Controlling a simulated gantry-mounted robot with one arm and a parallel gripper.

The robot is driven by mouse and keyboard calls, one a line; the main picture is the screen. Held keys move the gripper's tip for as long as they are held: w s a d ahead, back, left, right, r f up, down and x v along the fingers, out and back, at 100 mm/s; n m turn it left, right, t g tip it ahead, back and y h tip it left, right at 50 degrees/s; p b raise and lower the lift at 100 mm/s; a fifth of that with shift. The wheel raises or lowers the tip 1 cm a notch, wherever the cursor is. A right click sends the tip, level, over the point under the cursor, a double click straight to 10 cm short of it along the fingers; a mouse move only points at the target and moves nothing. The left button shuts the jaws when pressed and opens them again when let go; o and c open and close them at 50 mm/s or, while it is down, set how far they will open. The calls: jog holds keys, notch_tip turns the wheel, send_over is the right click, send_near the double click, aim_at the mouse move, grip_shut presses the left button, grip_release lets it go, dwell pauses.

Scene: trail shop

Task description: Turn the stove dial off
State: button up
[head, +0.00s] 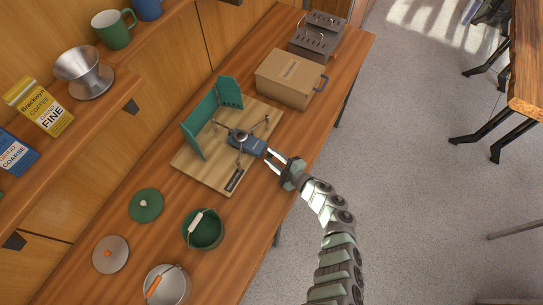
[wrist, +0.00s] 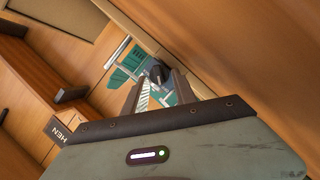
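The camp stove (head: 243,142) stands on a wooden board (head: 218,183), with a blue body, thin legs and a round burner. A green folding windscreen (head: 200,120) stands behind it. My gripper (head: 268,158) is at the board's right edge, just right of the blue body. It is open and empty. In the wrist view my gripper (wrist: 157,92) has its two fingers apart, pointing toward the stove. A dark rounded part (wrist: 157,72) shows between and beyond the fingers; I cannot tell for sure if it is the dial. The dial's setting cannot be made out.
A tan box (head: 290,80) and a metal grill-like stove (head: 318,35) stand beyond the board. A green pot (head: 203,230), a metal pot (head: 166,286) and two lids (head: 146,205) stand nearer. A shelf with mugs (head: 113,30) runs along the left. The floor side is free.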

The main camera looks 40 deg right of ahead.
jog(key=b+v, duration=0.1)
jog(key=v, duration=0.8)
jog(key=shift+s+f, duration=0.1)
jog(key=shift+s, duration=0.2)
jog(key=shift+s+r, duration=0.25)
jog(key=shift+s, duration=0.05)
